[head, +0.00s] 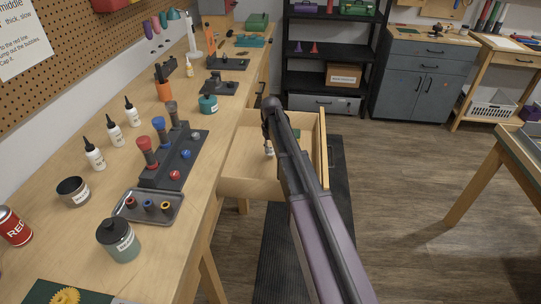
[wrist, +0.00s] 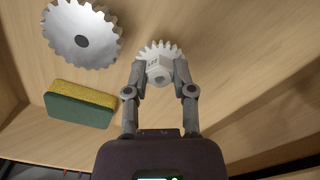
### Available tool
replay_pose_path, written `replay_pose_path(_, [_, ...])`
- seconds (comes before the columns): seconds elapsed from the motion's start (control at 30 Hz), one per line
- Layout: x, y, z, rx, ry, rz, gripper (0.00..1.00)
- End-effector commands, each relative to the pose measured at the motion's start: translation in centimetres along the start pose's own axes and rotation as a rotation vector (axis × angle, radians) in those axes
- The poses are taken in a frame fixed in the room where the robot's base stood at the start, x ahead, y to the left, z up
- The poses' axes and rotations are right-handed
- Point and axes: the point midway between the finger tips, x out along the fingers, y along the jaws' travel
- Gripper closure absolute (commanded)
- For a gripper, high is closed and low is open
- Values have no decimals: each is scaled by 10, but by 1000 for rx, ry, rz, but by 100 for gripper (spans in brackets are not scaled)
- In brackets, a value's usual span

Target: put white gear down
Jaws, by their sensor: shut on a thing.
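A white gear (wrist: 158,49) with a hub shows at the top centre of the wrist view. My gripper (wrist: 160,73) is shut on its hub, with one finger on each side. The wooden floor of an open drawer lies behind the gear; I cannot tell whether the gear touches it. In the head view my arm reaches over the open drawer (head: 245,187) and hides part of its inside.
In the drawer, a larger grey gear (wrist: 104,40) lies left of the white gear, with a green and yellow sponge (wrist: 78,110) below it. Bare drawer floor shows on the right. The workbench (head: 205,215) beside the drawer carries bottles, a tool rack and a metal tray (head: 176,211).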

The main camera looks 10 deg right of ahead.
Motion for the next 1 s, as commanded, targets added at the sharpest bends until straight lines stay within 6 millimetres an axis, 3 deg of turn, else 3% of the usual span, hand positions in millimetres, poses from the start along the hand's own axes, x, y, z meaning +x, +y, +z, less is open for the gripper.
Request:
replay_pose_path(0.27, [24, 0, 0, 0, 0, 0, 91])
replay_pose_path(0.87, [30, -1, 0, -1, 0, 0, 91])
replay_pose_path(0.9, [29, -1, 0, -1, 0, 0, 58])
replay_pose_path(1.0, [28, -1, 0, -1, 0, 0, 32])
